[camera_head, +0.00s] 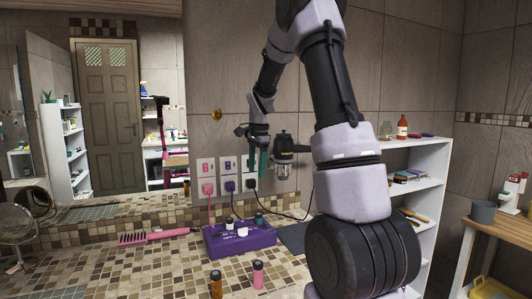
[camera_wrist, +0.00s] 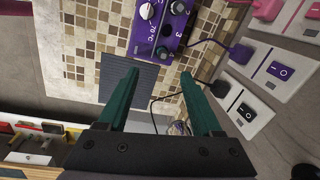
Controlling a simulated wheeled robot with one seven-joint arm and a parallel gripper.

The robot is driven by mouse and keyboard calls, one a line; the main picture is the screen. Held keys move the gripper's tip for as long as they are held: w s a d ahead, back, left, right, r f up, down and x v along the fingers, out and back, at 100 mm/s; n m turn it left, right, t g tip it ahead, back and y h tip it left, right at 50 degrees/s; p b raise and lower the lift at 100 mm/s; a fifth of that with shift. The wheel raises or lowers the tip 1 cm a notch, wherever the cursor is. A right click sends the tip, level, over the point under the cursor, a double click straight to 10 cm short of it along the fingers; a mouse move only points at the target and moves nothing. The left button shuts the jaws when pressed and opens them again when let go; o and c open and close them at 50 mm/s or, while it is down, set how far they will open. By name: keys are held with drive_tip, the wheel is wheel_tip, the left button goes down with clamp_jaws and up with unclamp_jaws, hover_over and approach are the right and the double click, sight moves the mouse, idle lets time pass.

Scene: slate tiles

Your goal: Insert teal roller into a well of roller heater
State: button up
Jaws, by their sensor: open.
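The purple roller heater (camera_head: 238,244) stands on the tiled counter, and part of it shows at the top of the wrist view (camera_wrist: 146,40). A teal roller (camera_head: 259,218) with a dark top appears upright at its right back; a dark round top (camera_wrist: 162,52) shows at that end in the wrist view. I cannot tell how deep it sits. A second dark-topped roller (camera_head: 229,223) stands at the back left, near a white knob (camera_head: 242,232). My gripper (camera_wrist: 158,75) is open with nothing between its fingers, above and to the right of the heater in the head view (camera_head: 263,161).
A brown roller (camera_head: 216,284) and a pink roller (camera_head: 257,274) stand in front of the heater. A pink brush (camera_head: 150,237) lies left. A grey mat (camera_head: 292,238) lies right. Cords run from wall outlets (camera_head: 207,175). A white shelf (camera_head: 428,190) stands right.

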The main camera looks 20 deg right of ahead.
drive_tip(key=s+a+r+n+t, duration=0.1)
drive_tip(key=s+a+r+n, duration=0.15)
drive_tip(key=s+r, duration=0.35)
drive_tip(key=s+a+r+n+t, duration=0.1)
drive_tip(key=s+a+r+n, duration=0.15)
drive_tip(key=s+r, duration=0.4)
drive_tip(key=s+a+r+n+t, duration=0.1)
drive_tip(key=s+n+t, duration=0.1)
drive_tip(key=s, duration=0.6)
drive_tip(key=s+a+r+n+t+y, duration=0.1)
drive_tip(key=s+n, duration=0.3)
drive_tip(key=s, duration=0.4)
drive_tip(key=shift+s+a+r+t+y, duration=0.2)
drive_tip(key=shift+s+a+t+y, duration=0.15)
drive_tip(key=shift+a, duration=0.25)
drive_tip(key=shift+c, duration=0.3)
